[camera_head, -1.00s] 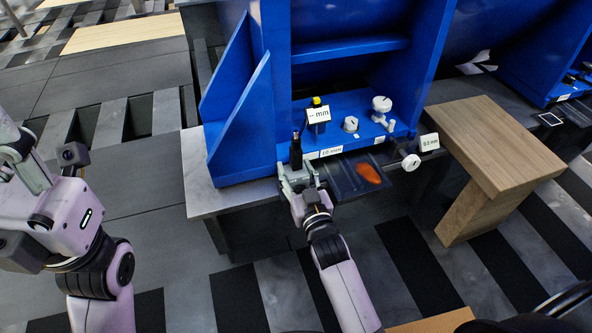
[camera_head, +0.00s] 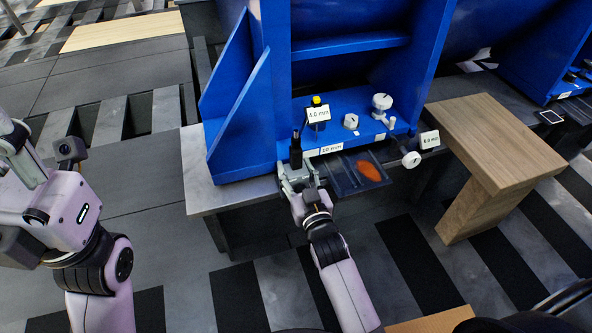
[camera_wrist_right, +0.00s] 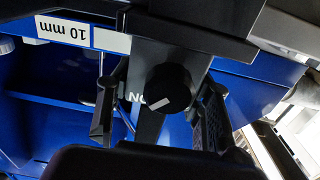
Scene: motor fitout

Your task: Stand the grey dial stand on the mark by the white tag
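A grey-white dial stand (camera_head: 381,106) with a round top stands on the blue shelf, right of centre in the head view. A small white tag (camera_head: 356,134) lies near the shelf's front edge; no mark can be made out beside it. My right gripper (camera_head: 298,174) is at the shelf's front left, well apart from the dial stand, at a black upright piece (camera_head: 296,152). In the right wrist view its fingers flank a dark block with a black knob (camera_wrist_right: 168,88); whether they press on it is unclear. My left gripper (camera_head: 22,150) is partly cut off at the left.
A yellow-topped post with a readout (camera_head: 318,113) and a small grey block (camera_head: 351,121) stand on the shelf. A dark tray (camera_head: 345,181) with an orange patch juts out in front. A round white knob (camera_head: 411,159) and a wooden table (camera_head: 495,140) are to the right.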

